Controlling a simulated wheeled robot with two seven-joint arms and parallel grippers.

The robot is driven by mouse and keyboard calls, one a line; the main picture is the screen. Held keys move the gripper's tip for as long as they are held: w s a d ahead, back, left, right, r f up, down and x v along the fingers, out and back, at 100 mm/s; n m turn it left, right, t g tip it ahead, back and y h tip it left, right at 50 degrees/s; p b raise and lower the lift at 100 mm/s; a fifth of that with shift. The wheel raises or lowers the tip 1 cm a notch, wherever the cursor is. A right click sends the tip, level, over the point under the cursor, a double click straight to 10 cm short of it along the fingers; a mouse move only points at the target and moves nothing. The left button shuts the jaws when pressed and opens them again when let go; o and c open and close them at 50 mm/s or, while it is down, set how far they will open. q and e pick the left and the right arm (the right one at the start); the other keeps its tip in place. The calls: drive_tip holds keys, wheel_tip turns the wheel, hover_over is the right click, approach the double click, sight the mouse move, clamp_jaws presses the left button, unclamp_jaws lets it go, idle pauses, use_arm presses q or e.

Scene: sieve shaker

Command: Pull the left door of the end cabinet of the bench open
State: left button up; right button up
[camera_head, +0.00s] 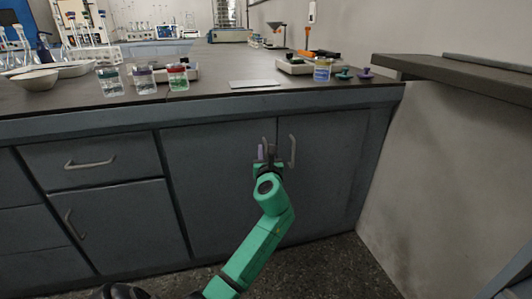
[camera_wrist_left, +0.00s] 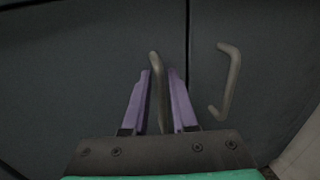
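The left door (camera_head: 212,190) of the end cabinet is a flat blue-grey panel and looks closed, level with the right door (camera_head: 330,150). Its upright bar handle (camera_wrist_left: 154,62) is near the seam between the doors. My left gripper (camera_head: 266,153) is at this handle, with its purple fingers (camera_wrist_left: 159,73) on either side of the bar. The fingers look open, with narrow gaps beside the bar; the lower part of the handle is partly hidden. The right door's handle (camera_wrist_left: 230,80) stands free to the right, also visible in the head view (camera_head: 292,151). My right gripper is not in view.
Drawers (camera_head: 90,162) and another cupboard door (camera_head: 125,225) lie to the left. A pale wall (camera_head: 440,170) and dark shelf (camera_head: 460,75) bound the right side. Floor (camera_head: 330,265) before the cabinet shows clear.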

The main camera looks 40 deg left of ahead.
use_arm(q)
clamp_jaws()
idle(1.3)
